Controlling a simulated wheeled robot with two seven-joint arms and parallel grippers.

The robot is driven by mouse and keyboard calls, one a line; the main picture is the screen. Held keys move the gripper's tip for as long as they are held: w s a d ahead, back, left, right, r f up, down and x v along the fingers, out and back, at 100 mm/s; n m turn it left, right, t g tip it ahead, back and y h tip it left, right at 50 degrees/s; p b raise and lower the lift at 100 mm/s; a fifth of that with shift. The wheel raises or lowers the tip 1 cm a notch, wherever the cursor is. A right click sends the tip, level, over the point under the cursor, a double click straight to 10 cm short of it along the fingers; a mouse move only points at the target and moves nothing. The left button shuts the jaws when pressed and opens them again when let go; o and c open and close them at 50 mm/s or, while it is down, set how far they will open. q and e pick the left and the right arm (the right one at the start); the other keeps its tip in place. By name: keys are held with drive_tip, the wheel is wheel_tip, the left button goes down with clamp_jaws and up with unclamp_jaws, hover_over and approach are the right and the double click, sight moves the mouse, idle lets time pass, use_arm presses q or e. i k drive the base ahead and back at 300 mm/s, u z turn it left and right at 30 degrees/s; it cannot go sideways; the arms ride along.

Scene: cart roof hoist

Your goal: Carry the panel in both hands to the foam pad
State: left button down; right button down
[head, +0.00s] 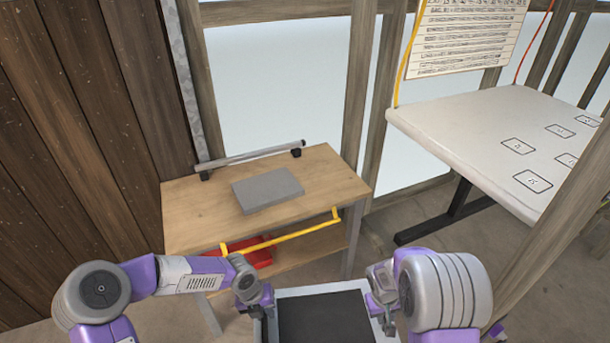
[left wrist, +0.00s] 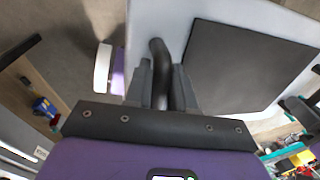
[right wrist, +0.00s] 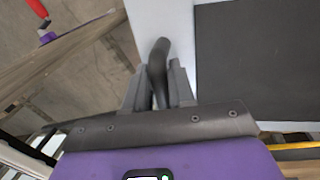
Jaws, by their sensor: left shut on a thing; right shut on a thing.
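The panel (head: 290,292) is light grey with a dark rectangle on its face, low in the head view, its near part cut off by the frame. My left gripper (head: 258,306) is shut on a dark handle at its left edge; the handle shows between the fingers in the left wrist view (left wrist: 160,75). My right gripper (head: 385,318) is shut on a matching dark handle at the right edge, seen in the right wrist view (right wrist: 158,75). The grey foam pad (head: 267,189) lies flat on a wooden bench, beyond the panel and apart from it.
The wooden bench (head: 340,184) has a metal bar (head: 250,158) at its back and a yellow rail (head: 280,238) along its front. A red object (head: 250,252) sits on its lower shelf. A white table (head: 480,125) stands at the right, beside wooden posts.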

sight(269, 191)
drive_tip(key=u, duration=0.15)
drive_tip(key=i, duration=0.95)
drive_tip(key=u, duration=0.4)
drive_tip(key=i, duration=1.05)
